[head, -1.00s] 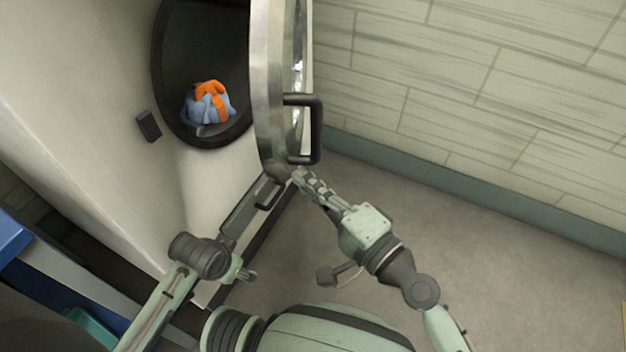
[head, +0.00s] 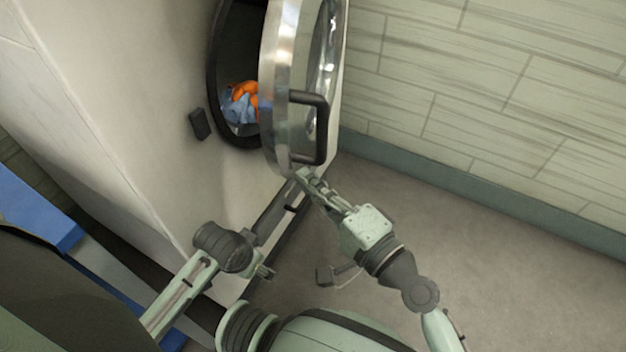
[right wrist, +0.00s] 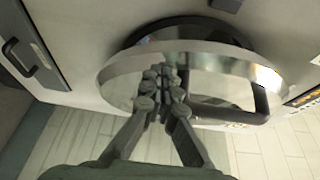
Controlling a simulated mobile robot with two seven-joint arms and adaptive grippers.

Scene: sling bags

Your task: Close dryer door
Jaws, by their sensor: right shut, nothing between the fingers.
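The round dryer door (head: 279,85) has a shiny metal rim and stands partly open in the head view. Its dark handle (head: 323,130) is on the outer face. The door (right wrist: 118,78) and its handle (right wrist: 262,102) also show in the right wrist view. The white dryer (head: 130,120) has a dark round opening (head: 216,75), partly covered by the door. My right gripper (head: 303,178) is shut and empty, with its fingertips at the door's lower edge, below the handle. In the right wrist view the fingers (right wrist: 162,82) overlap the door. Exact contact is unclear.
Blue and orange cloth (head: 241,106) lies inside the drum. A small dark block (head: 199,124) sits on the dryer's front beside the opening. A tiled wall (head: 480,90) is at the right. The grey floor (head: 500,270) is clear there.

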